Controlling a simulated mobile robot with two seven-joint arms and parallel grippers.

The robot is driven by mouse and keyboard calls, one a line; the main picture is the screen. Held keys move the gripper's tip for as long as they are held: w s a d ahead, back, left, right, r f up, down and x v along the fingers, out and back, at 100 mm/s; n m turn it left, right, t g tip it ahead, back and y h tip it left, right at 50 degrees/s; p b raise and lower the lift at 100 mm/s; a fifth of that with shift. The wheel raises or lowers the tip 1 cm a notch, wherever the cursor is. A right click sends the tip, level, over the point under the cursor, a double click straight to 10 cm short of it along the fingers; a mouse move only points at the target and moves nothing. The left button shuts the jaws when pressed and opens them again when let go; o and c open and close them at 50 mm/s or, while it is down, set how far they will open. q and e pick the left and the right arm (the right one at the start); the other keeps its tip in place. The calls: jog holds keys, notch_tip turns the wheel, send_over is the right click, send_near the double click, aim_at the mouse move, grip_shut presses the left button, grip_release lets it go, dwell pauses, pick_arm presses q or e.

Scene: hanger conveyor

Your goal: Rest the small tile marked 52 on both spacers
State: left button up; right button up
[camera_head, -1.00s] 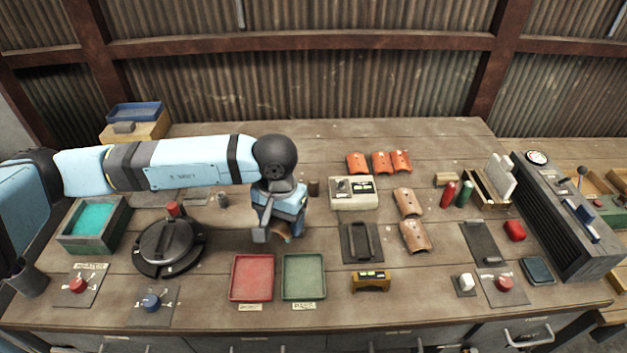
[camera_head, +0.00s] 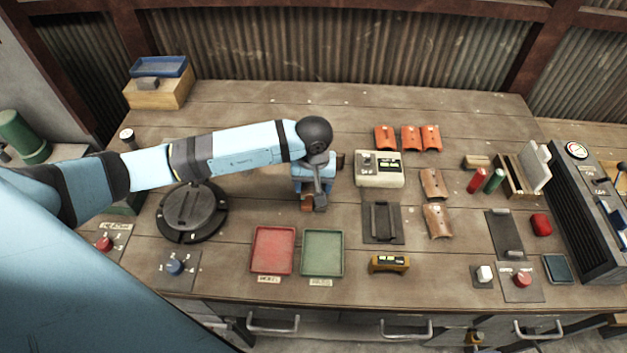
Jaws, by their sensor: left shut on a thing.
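My left gripper (camera_head: 314,203) points down over the bench, behind the green tray. It is shut on a small brown-orange tile (camera_head: 306,206), mostly hidden by the gripper; no number can be read on it. To its right lies a dark plate (camera_head: 382,235) with two raised dark bars along its sides, which may be the spacers; I cannot be sure. Nothing rests across the bars. Two brownish curved tiles (camera_head: 433,184) lie to the right of the plate, and several orange ones (camera_head: 410,137) lie behind. Their marks are too small to read. My right gripper is out of view.
A red tray (camera_head: 272,250) and a green tray (camera_head: 322,252) lie in front of the gripper. A beige scale-like box (camera_head: 380,169) stands behind the dark plate. A yellow-brown instrument (camera_head: 390,263) lies in front of it. A round black turntable (camera_head: 191,211) is at left.

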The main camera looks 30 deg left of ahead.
pick_arm(q)
notch_tip(320, 180, down, 3)
jog(key=shift+f+b, duration=0.2)
jog(key=shift+b, duration=0.5)
jog(key=shift+f+b, duration=0.65)
jog(key=shift+f, duration=0.25)
jog(key=shift+f+b, duration=0.3)
jog(key=shift+b, duration=0.05)
jog(key=o, duration=1)
jog(key=shift+o, duration=0.2)
jog(key=shift+r, duration=0.15)
